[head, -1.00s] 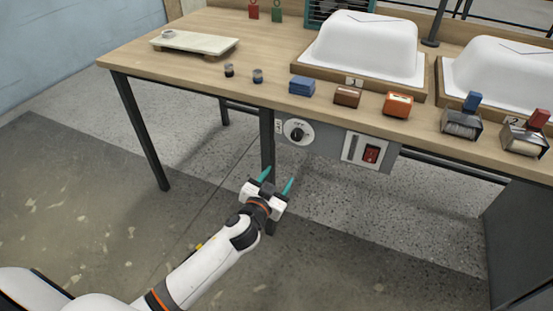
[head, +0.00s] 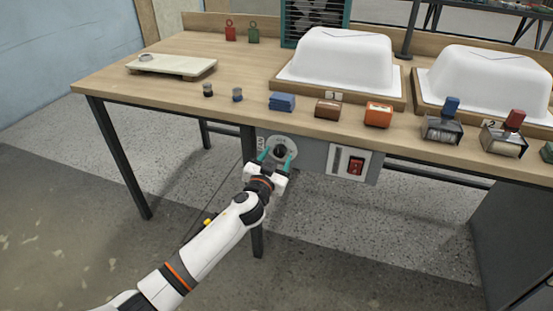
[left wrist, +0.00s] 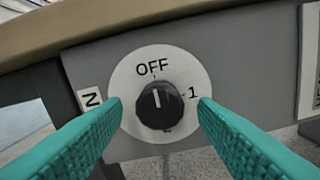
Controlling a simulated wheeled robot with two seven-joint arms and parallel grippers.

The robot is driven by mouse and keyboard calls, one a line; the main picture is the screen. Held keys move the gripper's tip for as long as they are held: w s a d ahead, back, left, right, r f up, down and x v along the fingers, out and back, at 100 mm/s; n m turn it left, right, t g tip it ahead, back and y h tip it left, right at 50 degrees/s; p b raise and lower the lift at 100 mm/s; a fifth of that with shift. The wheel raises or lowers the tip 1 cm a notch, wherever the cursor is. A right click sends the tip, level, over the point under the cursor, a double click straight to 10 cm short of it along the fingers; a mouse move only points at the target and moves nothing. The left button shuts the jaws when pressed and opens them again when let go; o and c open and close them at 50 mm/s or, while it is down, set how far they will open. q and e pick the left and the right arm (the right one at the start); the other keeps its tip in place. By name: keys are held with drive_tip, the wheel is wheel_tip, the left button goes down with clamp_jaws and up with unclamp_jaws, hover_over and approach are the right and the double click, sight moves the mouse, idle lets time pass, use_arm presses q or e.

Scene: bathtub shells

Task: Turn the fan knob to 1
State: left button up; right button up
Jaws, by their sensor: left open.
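The fan knob (left wrist: 160,105) is a black ribbed dial with a white pointer line on a round white plate (left wrist: 135,72). In the left wrist view its line points up, close to OFF; the mark 1 is to the right of the knob. The knob also shows in the head view (head: 280,150) on the grey panel under the table edge. My left gripper (head: 277,158) is open, with its teal fingers on either side of the knob. In the left wrist view the fingers (left wrist: 158,108) show gaps to the knob on both sides. My right gripper is not in view.
A red rocker switch (head: 356,167) sits on a plate to the right on the same panel. The wooden table top (head: 190,90) overhangs above, with small blocks and two white tub shells (head: 340,60). A black table leg (head: 253,200) stands near my left arm.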

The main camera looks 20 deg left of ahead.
use_arm(q)
drive_tip(key=shift+w, duration=0.25)
drive_tip(key=c, duration=1)
